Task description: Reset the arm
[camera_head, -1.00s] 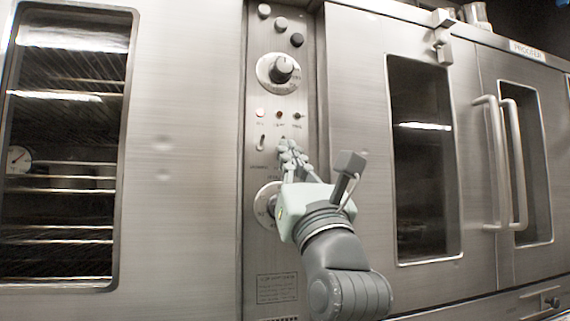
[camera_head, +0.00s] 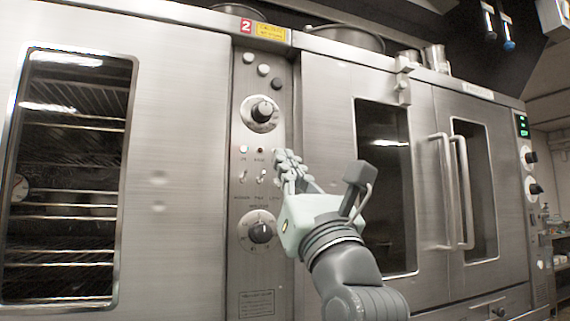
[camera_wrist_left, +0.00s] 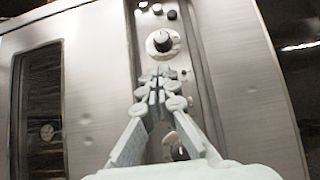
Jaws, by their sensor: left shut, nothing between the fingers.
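My left gripper (camera_head: 287,162) is shut and empty. It is raised in front of the oven's control panel (camera_head: 262,100), at the height of the small toggle switches (camera_head: 243,176). In the left wrist view the closed fingers (camera_wrist_left: 160,78) point at the panel just below the upper dial (camera_wrist_left: 162,43). I cannot tell whether the fingertips touch the panel. In the head view the upper dial (camera_head: 261,111) is above the fingers and the lower dial (camera_head: 260,232) is below and to the left. My right gripper is not in view.
An oven door with a dark window (camera_head: 70,180) and a gauge is on the left. Steel doors with two vertical handles (camera_head: 452,190) stand on the right. Pots (camera_head: 345,37) sit on top. A panel with a green display (camera_head: 523,127) is at far right.

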